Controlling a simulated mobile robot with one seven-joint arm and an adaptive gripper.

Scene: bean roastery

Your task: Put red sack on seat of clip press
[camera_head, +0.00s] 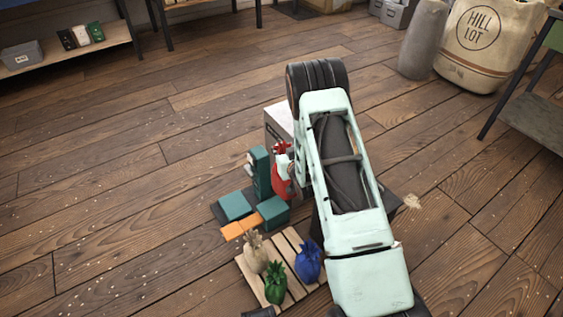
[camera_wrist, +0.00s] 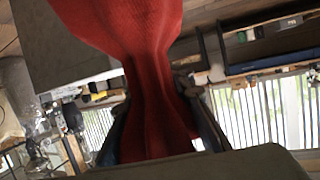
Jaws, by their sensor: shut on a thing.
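The red sack (camera_head: 281,186) hangs beside the upright teal column of what looks like the clip press (camera_head: 260,172), on its right side. Low teal blocks (camera_head: 235,206) stand in front of the column on a dark base. I cannot make out which part is the seat. My gripper (camera_head: 284,163) is shut on the red sack, partly hidden by my arm. In the wrist view the red sack (camera_wrist: 150,75) fills the middle, pinched between the dark fingers (camera_wrist: 160,130). I cannot tell whether the sack touches the press or anything below it.
A wooden pallet (camera_head: 248,270) in front holds a tan sack (camera_head: 256,257), a green sack (camera_head: 275,285) and a blue sack (camera_head: 308,262). Orange pieces (camera_head: 241,228) lie by the teal blocks. A pale box (camera_head: 279,121) stands behind. Floor at left is clear.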

